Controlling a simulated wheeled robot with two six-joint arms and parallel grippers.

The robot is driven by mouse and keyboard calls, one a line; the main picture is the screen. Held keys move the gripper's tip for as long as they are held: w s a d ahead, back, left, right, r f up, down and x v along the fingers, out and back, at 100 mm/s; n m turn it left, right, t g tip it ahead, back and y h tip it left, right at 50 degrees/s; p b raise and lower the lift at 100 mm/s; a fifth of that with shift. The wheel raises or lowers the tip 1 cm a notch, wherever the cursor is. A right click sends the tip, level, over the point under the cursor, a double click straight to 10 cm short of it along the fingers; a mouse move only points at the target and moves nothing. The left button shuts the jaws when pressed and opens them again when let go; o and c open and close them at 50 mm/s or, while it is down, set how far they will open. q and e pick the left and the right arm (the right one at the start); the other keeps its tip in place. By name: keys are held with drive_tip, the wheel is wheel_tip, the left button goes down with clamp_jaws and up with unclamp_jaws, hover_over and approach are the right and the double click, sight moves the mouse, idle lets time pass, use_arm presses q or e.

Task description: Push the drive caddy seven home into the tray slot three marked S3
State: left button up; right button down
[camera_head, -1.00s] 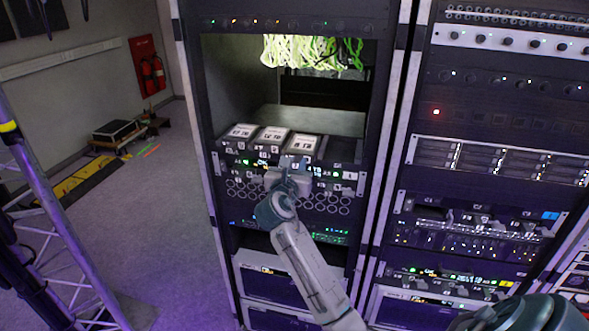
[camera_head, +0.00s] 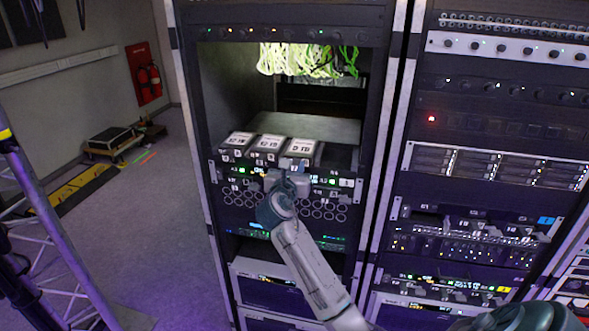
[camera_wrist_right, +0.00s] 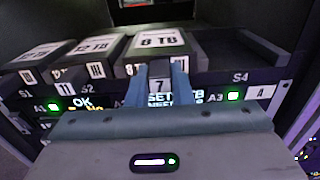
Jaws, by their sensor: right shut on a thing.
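Drive caddy seven (camera_head: 302,148), with a white 8 TB label on top, lies in the tray (camera_head: 345,157), third from the left. Its top (camera_wrist_right: 160,42) and the number 7 on its front show in the right wrist view. My right gripper (camera_wrist_right: 161,84) is shut on the front of caddy seven, one finger on each side of the 7. In the head view the right gripper (camera_head: 290,171) is at the tray front. The S3 mark is hidden. My left gripper is out of view.
Two caddies marked 12 TB (camera_wrist_right: 97,46) (camera_wrist_right: 40,55) lie to the left of caddy seven. The bay marked S4 (camera_wrist_right: 240,50) on the right is empty. Rack posts (camera_head: 375,170) flank the tray. Green-yellow cables (camera_head: 310,60) hang behind, above it.

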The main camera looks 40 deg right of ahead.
drive_tip(key=shift+w+d, duration=0.4)
drive_tip(key=c, duration=1.2)
unclamp_jaws()
drive_tip(key=shift+s+a+f, duration=0.1)
drive_tip(key=shift+s+a+f, duration=0.1)
drive_tip(key=shift+s+a, duration=0.05)
drive_tip(key=shift+a, duration=0.05)
drive_tip(key=b+v, duration=0.4)
drive_tip(key=v, duration=0.6)
drive_tip(key=shift+r, duration=0.2)
drive_tip(key=shift+f, duration=0.1)
